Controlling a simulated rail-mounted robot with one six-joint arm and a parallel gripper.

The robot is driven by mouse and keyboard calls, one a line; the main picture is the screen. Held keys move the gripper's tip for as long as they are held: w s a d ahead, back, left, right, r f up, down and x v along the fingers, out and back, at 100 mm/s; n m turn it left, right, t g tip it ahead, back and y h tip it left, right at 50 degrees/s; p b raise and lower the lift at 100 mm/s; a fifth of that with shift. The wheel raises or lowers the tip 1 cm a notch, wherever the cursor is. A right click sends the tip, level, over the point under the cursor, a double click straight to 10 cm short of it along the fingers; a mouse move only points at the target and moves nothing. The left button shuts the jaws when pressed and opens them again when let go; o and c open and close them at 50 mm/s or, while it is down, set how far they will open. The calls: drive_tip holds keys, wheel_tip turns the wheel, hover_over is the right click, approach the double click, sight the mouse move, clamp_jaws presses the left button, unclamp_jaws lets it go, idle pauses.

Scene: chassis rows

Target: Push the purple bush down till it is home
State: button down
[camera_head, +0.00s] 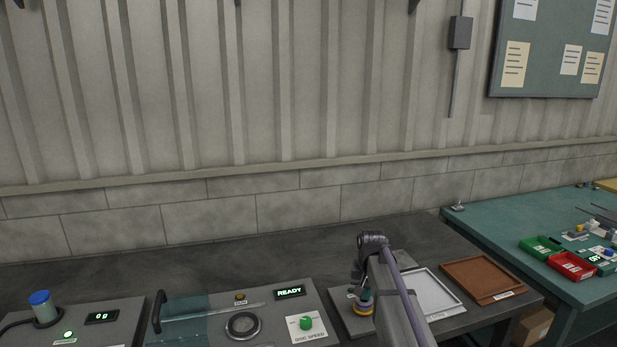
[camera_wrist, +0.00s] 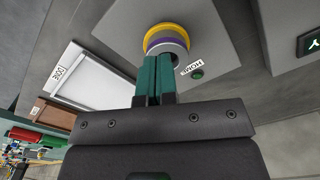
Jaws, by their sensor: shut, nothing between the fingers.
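The purple bush (camera_wrist: 165,43) shows in the wrist view as a narrow purple band between a yellow ring (camera_wrist: 163,31) and a pale grey ring-shaped face. It sits at a grey plate (camera_wrist: 222,40). My gripper (camera_wrist: 157,58) is shut and empty, its two teal fingers side by side. Their tips overlap the edge of the grey face; I cannot tell whether they touch it. In the head view the yellow ring (camera_head: 362,311) is low at centre right, partly hidden by my arm, and the purple band is not clear there.
A "HOME" label (camera_wrist: 190,68) and a small green lamp (camera_wrist: 197,74) lie beside the bush on the plate. A white tray (camera_head: 428,292) and a brown tray (camera_head: 483,275) lie to the right. A panel with a "READY" display (camera_head: 290,291) stands to the left.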

sight(365, 304)
drive_tip(key=shift+f+b, duration=1.55)
idle(1.4)
idle(0.4)
wheel_tip(365, 304, up, 8)
drive_tip(key=p, duration=0.8)
drive_tip(key=shift+r, duration=0.15)
drive_tip(key=s+n, duration=0.2)
drive_tip(key=s, duration=2.7)
drive_tip(key=shift+n, duration=0.4)
